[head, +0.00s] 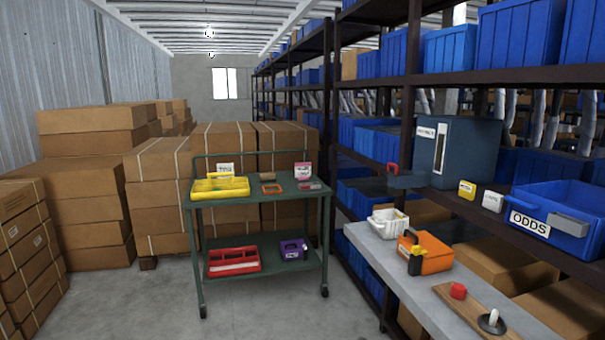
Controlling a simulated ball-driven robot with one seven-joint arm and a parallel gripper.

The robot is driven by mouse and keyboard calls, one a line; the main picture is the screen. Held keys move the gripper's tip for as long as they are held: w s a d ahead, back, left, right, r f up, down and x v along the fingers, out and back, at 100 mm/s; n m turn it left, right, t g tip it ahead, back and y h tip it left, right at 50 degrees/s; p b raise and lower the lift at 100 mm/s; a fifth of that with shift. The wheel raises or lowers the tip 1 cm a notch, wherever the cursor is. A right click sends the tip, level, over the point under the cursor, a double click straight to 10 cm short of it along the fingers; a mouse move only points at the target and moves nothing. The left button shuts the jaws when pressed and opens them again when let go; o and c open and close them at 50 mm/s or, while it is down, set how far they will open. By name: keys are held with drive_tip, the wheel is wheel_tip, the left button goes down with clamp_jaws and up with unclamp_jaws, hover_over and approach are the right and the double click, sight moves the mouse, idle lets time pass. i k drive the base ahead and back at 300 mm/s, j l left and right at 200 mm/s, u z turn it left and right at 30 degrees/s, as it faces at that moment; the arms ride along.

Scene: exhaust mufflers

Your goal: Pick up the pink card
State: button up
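A small pink and white card (303,171) stands upright at the back right of the top shelf of a dark green cart (249,192), in the middle of the head view. It is the only pink card I can make out, and its print is too small to read. A grey and reddish item (309,186) lies just in front of it. A white card with dark lettering (225,170) stands at the back left of the same shelf. My gripper is not in view.
The cart top also holds a yellow tray (220,188) and an orange frame (271,188). A red tray (234,262) and a purple bin (293,250) sit below. Stacked cartons (160,175) stand behind; a grey bench (440,275) is right. Floor is clear before the cart.

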sight(302, 170)
drive_tip(key=i+j+u, duration=0.1)
drive_tip(key=i+u, duration=0.25)
drive_tip(key=i, duration=2.55)
